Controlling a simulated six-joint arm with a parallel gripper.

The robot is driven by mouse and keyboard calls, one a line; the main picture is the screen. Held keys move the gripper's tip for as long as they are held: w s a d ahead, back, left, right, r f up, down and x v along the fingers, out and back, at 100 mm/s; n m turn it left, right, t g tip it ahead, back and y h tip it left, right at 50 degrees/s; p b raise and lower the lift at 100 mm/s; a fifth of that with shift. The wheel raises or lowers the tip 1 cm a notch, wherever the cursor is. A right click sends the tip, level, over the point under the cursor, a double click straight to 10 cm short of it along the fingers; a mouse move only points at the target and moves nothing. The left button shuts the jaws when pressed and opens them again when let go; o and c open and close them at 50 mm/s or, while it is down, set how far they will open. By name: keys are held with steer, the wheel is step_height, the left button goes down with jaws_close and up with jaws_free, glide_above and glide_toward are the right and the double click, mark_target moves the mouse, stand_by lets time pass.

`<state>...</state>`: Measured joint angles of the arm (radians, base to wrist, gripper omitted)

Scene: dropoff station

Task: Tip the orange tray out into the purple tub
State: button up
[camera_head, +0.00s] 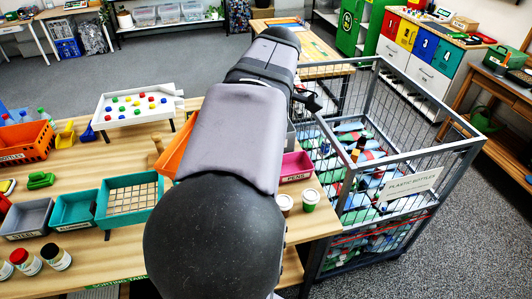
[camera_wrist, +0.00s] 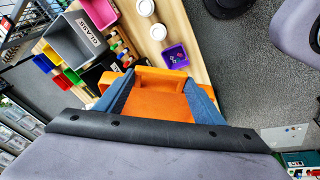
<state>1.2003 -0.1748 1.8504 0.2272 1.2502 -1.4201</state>
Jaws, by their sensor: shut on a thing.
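My gripper (camera_wrist: 160,92) has two blue fingers and is shut on the orange tray (camera_wrist: 160,104) in the wrist view. The tray's raised far edge shows beyond the fingers, and its inside cannot be made out clearly. The purple tub (camera_wrist: 176,56) stands on the wooden table just beyond the tray, slightly right of its middle. A few small pale and bluish bits show inside the tub. In the head view a slanted orange piece (camera_head: 172,152), likely the tray, shows left of my arm. My arm hides the gripper and the tub there.
A pink PENS bin (camera_head: 297,166) and white cups (camera_head: 284,203) stand right of my arm. A grey GLASS bin (camera_wrist: 75,40) shows in the wrist view. A wire cage of plastic bottles (camera_head: 412,188) borders the table's right side. Teal baskets (camera_head: 128,198) stand at left.

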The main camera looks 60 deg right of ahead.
steer(key=n+y, duration=0.1)
steer(key=n, duration=0.1)
steer(key=n+y, duration=0.1)
steer(key=w+n+y, duration=0.1)
steer(key=n+y, duration=0.1)
steer(key=shift+d+r+n+t, duration=0.1)
steer(key=shift+d+n+t, duration=0.2)
steer(key=shift+d, duration=0.1)
stand_by(0.7)
